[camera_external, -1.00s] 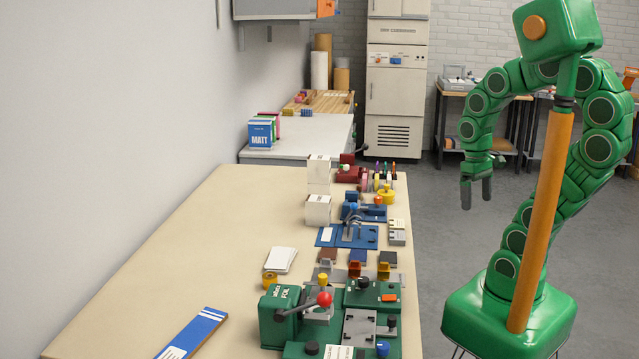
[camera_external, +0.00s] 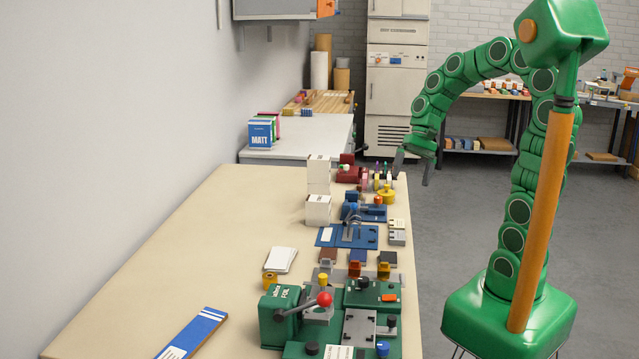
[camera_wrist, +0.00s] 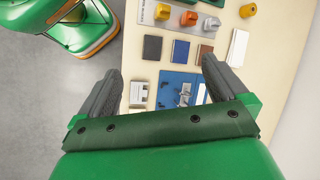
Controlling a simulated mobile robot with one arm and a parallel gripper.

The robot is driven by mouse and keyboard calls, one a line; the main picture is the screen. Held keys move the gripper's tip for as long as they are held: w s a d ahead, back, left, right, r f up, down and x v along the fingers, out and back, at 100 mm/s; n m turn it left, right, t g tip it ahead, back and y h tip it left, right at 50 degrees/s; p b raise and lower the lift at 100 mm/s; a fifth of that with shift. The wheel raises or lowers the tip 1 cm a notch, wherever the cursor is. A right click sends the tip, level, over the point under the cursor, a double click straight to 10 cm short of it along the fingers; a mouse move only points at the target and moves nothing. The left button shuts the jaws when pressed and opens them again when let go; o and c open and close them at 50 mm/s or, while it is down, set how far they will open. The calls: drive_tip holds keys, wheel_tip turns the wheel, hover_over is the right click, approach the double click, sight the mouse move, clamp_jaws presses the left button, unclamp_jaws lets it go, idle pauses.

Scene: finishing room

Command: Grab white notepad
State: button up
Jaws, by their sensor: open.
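My gripper (camera_external: 413,169) is open and empty, above the bench's right edge near the coloured pens, well apart from the notepad. In the wrist view the two dark fingers of my gripper (camera_wrist: 160,82) are spread wide, with nothing between them but the bench and tools below.
The green foil machine (camera_external: 290,331) with a red-knobbed lever stands at the front. A blue tool plate (camera_external: 326,237), dark blocks and white boxes (camera_external: 318,209) line the bench's right side. The left part of the bench (camera_external: 180,255) is mostly clear, except for a blue-and-white box (camera_external: 195,333).

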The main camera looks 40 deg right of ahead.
drive_tip(key=w+d+m+t+y, duration=0.15)
drive_tip(key=w+m+y, duration=0.3)
drive_tip(key=w, duration=1.05)
drive_tip(key=m+t+y, duration=0.2)
drive_tip(key=m+t, duration=0.5)
drive_tip(key=m, duration=0.5)
hover_over(390, 177)
drive_tip(key=s+a, duration=0.6)
drive_tip(key=a, duration=0.4)
wheel_tip(390, 177, down, 11)
drive_tip(key=d+f+m+t, duration=0.1)
drive_tip(key=d+f+m, duration=0.1)
drive_tip(key=d, duration=0.3)
drive_tip(key=w+d+f+m+h, duration=0.1)
drive_tip(key=d+f, duration=0.3)
drive_tip(key=d, duration=0.1)
drive_tip(key=d+f+m+t+h, duration=0.1)
drive_tip(key=d+f+m, duration=0.1)
drive_tip(key=d, duration=0.3)
drive_tip(key=shift+w+f+m+t+h, duration=0.25)
drive_tip(key=shift+w+f+m+t, duration=0.1)
drive_tip(key=shift+f, duration=0.35)
drive_tip(key=shift+a+r+x, duration=0.1)
drive_tip(key=shift+a+x, duration=0.05)
drive_tip(key=shift+x, duration=1.7)
drive_tip(key=shift+a+r+x, duration=0.15)
drive_tip(key=shift+x, duration=1.75)
drive_tip(key=shift+s, duration=0.25)
drive_tip(key=shift+c, duration=0.3)
